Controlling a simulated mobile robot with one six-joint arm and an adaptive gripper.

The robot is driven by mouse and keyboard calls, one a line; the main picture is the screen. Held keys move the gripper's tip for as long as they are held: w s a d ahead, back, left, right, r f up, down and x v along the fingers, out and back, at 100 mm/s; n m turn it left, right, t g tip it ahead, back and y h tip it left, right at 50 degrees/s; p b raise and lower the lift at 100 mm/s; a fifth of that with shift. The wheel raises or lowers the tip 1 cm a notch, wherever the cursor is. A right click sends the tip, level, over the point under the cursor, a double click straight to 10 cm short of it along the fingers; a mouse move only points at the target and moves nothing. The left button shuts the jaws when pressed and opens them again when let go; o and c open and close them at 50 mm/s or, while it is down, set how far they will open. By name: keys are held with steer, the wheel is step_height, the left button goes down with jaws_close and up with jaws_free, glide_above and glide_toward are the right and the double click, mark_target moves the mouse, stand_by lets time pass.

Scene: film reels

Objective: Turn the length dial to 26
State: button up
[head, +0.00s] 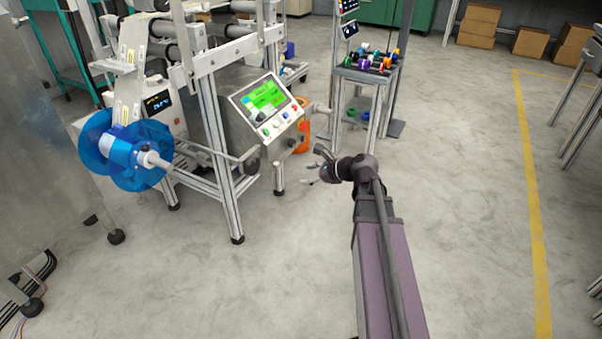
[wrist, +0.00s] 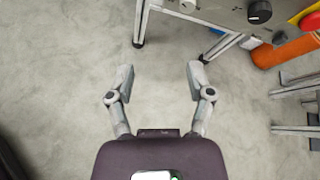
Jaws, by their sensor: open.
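A black round knob (head: 291,143) sits on the front of the grey machine box, below the tilted control panel (head: 268,105) with its green screen. It also shows at the top edge of the wrist view (wrist: 259,11). No readable label or number marks it, so I cannot tell whether it is the length dial. The panel also carries several small coloured buttons or knobs. My gripper (head: 314,167) is right of and below the knob, apart from it. In the wrist view my gripper (wrist: 160,78) is open, with only bare floor between its fingers.
Blue film reels (head: 122,170) stand on a shaft at the machine's left, beside a small dark display (head: 157,102). An orange cylinder (head: 304,135) stands behind the panel's right side. A small rack (head: 366,75) holds coloured spools.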

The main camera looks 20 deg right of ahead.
steer(key=s+a+f+n+g+h+b, duration=0.1)
steer(key=s+a+f+n+g+h, duration=0.25)
steer(key=s+f+n, duration=0.6)
steer(key=s+a+f+n+g+h+b, duration=0.1)
steer(key=s+a+f+n+g+h, duration=0.3)
steer(key=n, duration=1)
step_height(320, 180, up, 27)
steer(key=s+h+p, duration=0.1)
steer(key=p, duration=2.4)
steer(key=shift+s+d+r+g+p, duration=0.25)
steer(key=shift+d+g+p, duration=0.1)
steer(key=shift+g, duration=0.1)
steer(key=shift+f+m, duration=0.2)
steer(key=shift+m, duration=0.05)
